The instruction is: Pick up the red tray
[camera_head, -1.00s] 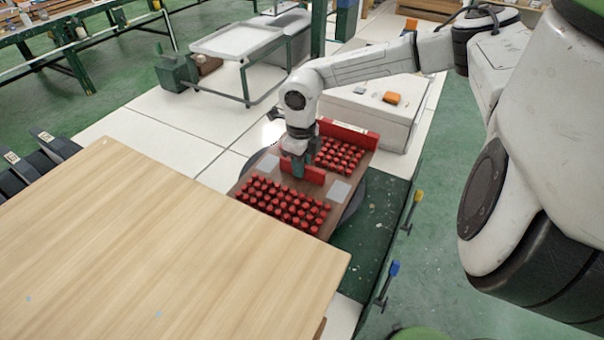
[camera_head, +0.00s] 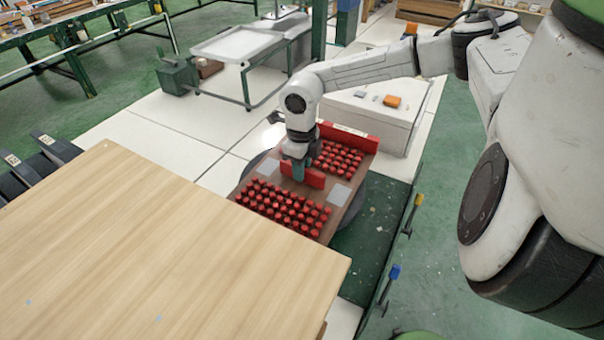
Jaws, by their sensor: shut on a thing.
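The red tray (camera_head: 341,193) is a brown board with rows of small red pieces on it, a red raised back edge and a red upright handle (camera_head: 314,178) across its middle. It is right of centre in the head view, beyond the wooden table. My gripper (camera_head: 298,172) points down at the middle of the tray and is shut on the red handle. The fingertips are partly hidden against the handle. The tray's near left corner is close to the table edge in the picture.
A wooden table (camera_head: 140,250) fills the lower left. A dark round base shows under the tray. A white box (camera_head: 370,118) with an orange item (camera_head: 392,102) stands behind it. Posts with a yellow (camera_head: 419,199) and a blue top (camera_head: 395,271) stand at right.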

